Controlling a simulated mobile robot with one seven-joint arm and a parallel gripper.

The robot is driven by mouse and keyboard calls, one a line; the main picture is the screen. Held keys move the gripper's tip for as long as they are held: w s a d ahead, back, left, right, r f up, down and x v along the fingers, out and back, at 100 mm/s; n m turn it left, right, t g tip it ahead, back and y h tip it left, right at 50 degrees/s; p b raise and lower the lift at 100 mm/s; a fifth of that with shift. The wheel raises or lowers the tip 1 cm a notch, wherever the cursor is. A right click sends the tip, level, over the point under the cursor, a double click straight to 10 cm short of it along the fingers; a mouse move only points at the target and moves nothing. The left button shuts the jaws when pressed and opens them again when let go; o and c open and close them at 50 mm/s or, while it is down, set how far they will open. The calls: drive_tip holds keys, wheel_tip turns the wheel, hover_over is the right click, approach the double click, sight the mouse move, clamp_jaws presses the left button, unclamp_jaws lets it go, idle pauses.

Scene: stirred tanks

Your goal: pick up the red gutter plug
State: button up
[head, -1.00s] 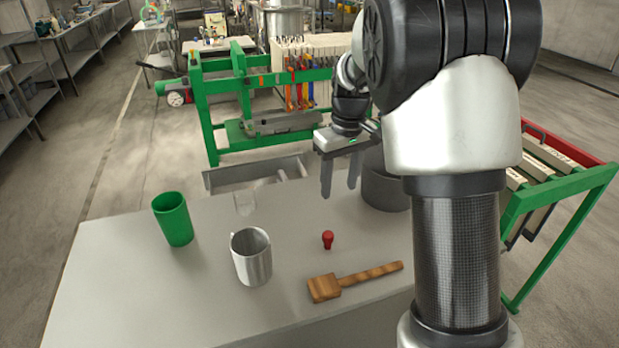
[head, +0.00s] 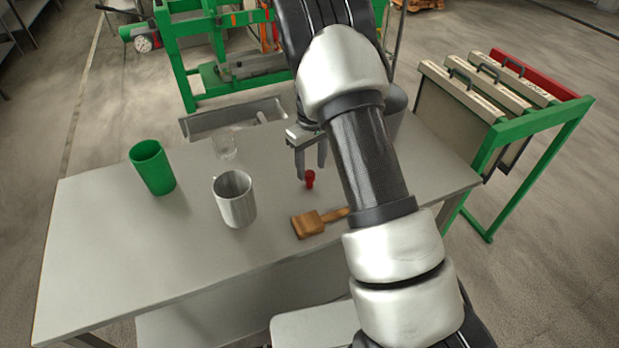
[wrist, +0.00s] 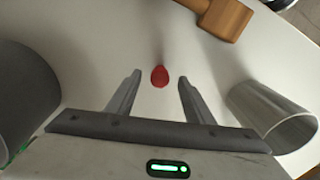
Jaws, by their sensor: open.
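The red gutter plug (head: 310,179) stands on the pale table (head: 110,232), between the metal mug and my arm. It also shows in the wrist view (wrist: 159,76), ahead of and between the two fingertips. My gripper (head: 311,176) is open and empty, its fingers pointing down close to the plug in the head view. In the wrist view the fingers (wrist: 158,82) have clear space on both sides of the plug and do not touch it. How high the fingertips are above the table is hard to tell.
A wooden mallet (head: 309,224) lies in front of the plug. A metal mug (head: 235,200), a glass (head: 226,145) and a green cup (head: 152,167) stand to the left. A dark grey cylinder (wrist: 22,100) is close to one side of my gripper. The table's front left is clear.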

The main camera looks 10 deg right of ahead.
sight(310, 173)
drive_tip(key=shift+w+a+f+p, duration=0.15)
drive_tip(key=shift+f+p, duration=0.1)
drive_tip(key=shift+f, duration=1.1)
drive_tip(key=shift+w+a+f+p, duration=0.1)
drive_tip(key=shift+f+p, duration=0.1)
drive_tip(key=shift+f, duration=1.1)
drive_tip(key=c, duration=1.1)
